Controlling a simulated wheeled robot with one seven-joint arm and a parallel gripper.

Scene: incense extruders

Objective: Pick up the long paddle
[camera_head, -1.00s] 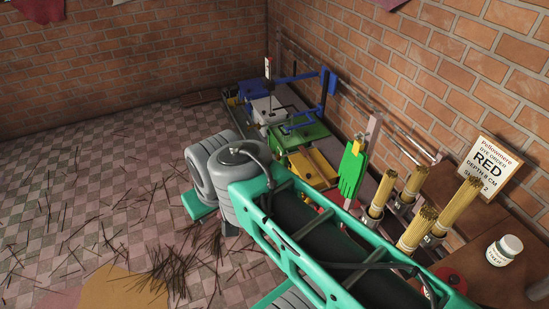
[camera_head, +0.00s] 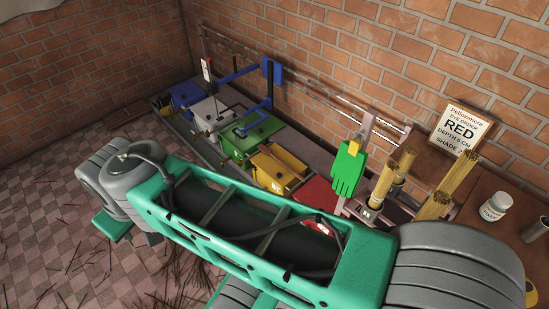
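I cannot single out a long paddle for certain. An upright stick with a white and red tag (camera_head: 207,70) stands at the white box (camera_head: 211,114) in the row along the wall. A green hand-shaped piece (camera_head: 347,168) with a yellow block at its top hangs beside a pale post, right of the yellow box (camera_head: 278,168). My green and grey arm crosses the foreground and hides much of the floor and the near bench. My gripper is not in view.
A blue box (camera_head: 184,95), a green box (camera_head: 250,136) and a red one (camera_head: 322,200) share the row, with a blue bracket (camera_head: 268,85) above. Incense bundles (camera_head: 452,184) stand at right, near a "RED" sign (camera_head: 461,131) and a white jar (camera_head: 496,206). Dark sticks litter the tiled floor (camera_head: 50,220).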

